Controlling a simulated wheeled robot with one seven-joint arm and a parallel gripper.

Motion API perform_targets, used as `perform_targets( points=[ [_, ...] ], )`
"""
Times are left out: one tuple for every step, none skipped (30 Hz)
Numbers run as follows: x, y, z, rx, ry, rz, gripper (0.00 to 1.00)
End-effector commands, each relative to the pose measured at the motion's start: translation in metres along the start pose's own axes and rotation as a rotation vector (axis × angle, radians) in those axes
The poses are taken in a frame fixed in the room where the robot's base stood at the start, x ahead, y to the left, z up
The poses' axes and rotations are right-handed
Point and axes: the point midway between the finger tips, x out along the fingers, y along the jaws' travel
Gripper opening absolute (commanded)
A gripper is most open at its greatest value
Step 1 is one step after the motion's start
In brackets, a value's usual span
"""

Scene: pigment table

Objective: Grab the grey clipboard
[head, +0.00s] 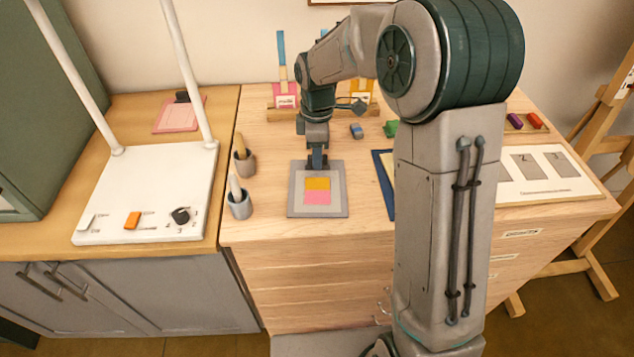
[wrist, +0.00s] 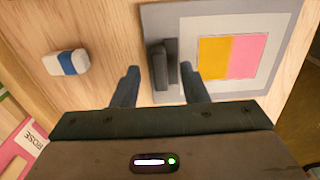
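The grey clipboard (head: 332,208) lies flat on the wooden table, bearing a pale sheet with an orange-yellow and a pink patch. It also shows in the wrist view (wrist: 225,16). Its dark grey clip (wrist: 159,62) stands up at the board's edge. My gripper (head: 317,164) points down at the clipboard's far edge. In the wrist view, my gripper (wrist: 160,74) is open, with one finger on each side of the clip and a gap on both sides. In the head view the clip is hidden behind my gripper.
A white and blue eraser (wrist: 66,62) lies beside the clipboard. Two grey cups (head: 239,206) stand left of it. A dark blue-edged board (head: 382,178) lies to the right, partly behind my arm. A pink clipboard (head: 178,118) lies on the left counter behind a white device (head: 150,180).

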Motion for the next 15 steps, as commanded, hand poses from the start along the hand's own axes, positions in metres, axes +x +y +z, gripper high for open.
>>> perform_targets(
  points=[
    [0.0031,-0.0001,0.0000,0.000,0.000,0.000,0.40],
    [0.0040,0.0001,0.0000,0.000,0.000,0.001,0.40],
    [0.0046,0.0003,0.0000,0.000,0.000,0.002,0.40],
    [0.0047,0.0004,0.0000,0.000,0.000,0.002,0.40],
    [0.0047,0.0004,0.0000,0.000,0.000,0.002,0.40],
    [0.0045,0.0004,0.0000,0.000,0.001,0.002,0.40],
    [0.0045,0.0004,0.0001,0.000,0.000,0.002,0.40],
    [0.0045,0.0004,0.0001,0.000,0.000,0.002,0.40],
    [0.0045,0.0004,0.0001,0.000,0.000,0.002,0.34],
    [0.0044,0.0004,0.0001,0.000,0.000,0.002,0.26],
    [0.0044,0.0004,0.0001,0.000,0.000,0.002,0.18],
    [0.0044,0.0003,0.0001,0.000,0.000,0.002,0.07],
    [0.0043,0.0004,0.0001,0.000,0.000,0.002,0.00],
    [0.0043,0.0004,0.0001,0.000,0.000,0.002,0.00],
    [0.0043,0.0004,0.0001,0.000,0.000,0.002,0.00]
  ],
)
